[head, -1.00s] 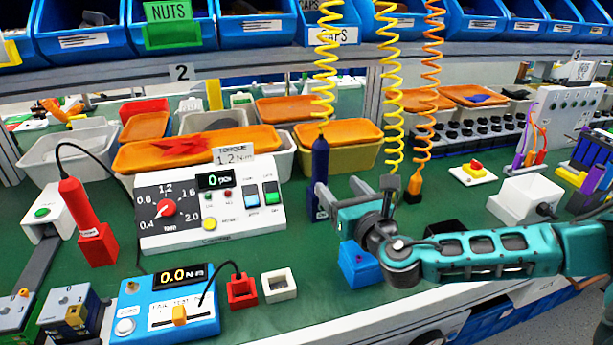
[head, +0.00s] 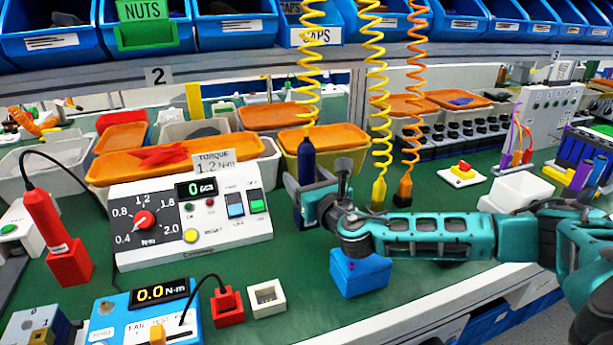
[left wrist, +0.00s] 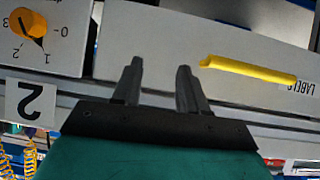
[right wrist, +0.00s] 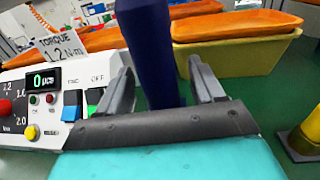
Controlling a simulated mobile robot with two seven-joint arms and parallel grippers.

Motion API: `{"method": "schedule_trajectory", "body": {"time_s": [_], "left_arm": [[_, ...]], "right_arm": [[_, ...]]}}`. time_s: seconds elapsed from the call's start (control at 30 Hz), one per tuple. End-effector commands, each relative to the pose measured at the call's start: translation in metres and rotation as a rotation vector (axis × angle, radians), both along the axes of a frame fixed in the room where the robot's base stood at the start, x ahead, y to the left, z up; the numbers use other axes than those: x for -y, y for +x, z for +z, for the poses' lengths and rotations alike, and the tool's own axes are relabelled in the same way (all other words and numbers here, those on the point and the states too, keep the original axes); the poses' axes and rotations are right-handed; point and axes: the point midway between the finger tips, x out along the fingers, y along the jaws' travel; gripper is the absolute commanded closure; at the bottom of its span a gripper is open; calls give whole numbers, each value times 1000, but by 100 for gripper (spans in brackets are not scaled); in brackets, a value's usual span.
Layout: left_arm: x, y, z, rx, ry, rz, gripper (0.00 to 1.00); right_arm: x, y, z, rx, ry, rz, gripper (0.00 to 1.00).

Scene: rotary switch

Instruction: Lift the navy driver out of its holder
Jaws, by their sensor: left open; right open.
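The navy driver (head: 306,158) stands upright at the bench's middle, its top on a yellow coiled cord. Its lower part and its holder are largely hidden behind my right gripper in the head view. My right gripper (head: 304,186) is level with the lower part of the driver's body. In the right wrist view the driver (right wrist: 152,55) stands between the two open fingers (right wrist: 163,82), with gaps visible beside it. My left gripper (left wrist: 160,68) is open and empty in the left wrist view, in front of a grey panel; it is not in the head view.
The torque panel (head: 190,225) stands left of the driver. A blue block (head: 358,275) sits in front, below my right arm. Yellow (head: 379,192) and orange (head: 404,190) drivers stand to the right. Orange-lidded bins (head: 325,137) are behind.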

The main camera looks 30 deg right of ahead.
Motion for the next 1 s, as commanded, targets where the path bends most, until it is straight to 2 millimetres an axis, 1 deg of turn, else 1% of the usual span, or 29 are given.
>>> {"method": "schedule_trajectory", "body": {"time_s": [0.13, 0.17, 0.83, 0.87, 1.0], "left_arm": [[0, 0, 0, 0, 0, 0, 57], [0, 0, 0, 0, 0, 0, 57], [0, -1, -1, -2, -1, 2, 57], [0, 0, -1, -2, -1, 2, 57], [0, -1, -1, -3, -2, 2, 57]], "right_arm": [[0, 0, 0, -1, 0, 0, 33], [0, 0, 0, -1, 0, 0, 34], [0, -1, 0, -1, 0, 0, 99], [0, -1, 0, -1, 0, 0, 100], [0, 0, 2, 3, 0, -1, 100]]}}
